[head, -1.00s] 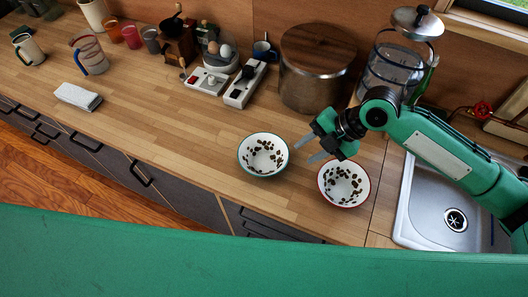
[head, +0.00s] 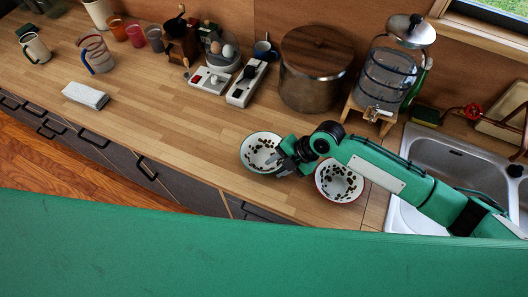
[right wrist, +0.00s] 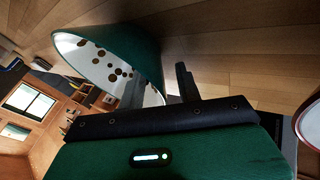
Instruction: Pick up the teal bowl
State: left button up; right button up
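The teal bowl (head: 249,143), teal outside and white inside with dark spots, sits on the wooden counter. My right gripper (head: 283,160) is at its right rim, low over the counter. In the right wrist view the bowl (right wrist: 143,47) is seen tilted by the camera. The right gripper's fingers (right wrist: 160,88) appear to straddle the bowl wall, one outside with a small gap and one partly hidden inside the bowl. The gripper looks open. My left gripper is in neither view.
A red-rimmed bowl (head: 341,186) with similar dark spots stands close on the right, under my right arm. A large wooden-lidded pot (head: 312,80) and a power strip (head: 245,88) are behind. The counter left of the teal bowl is clear.

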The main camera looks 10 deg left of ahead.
grip_shut()
dwell(0.4)
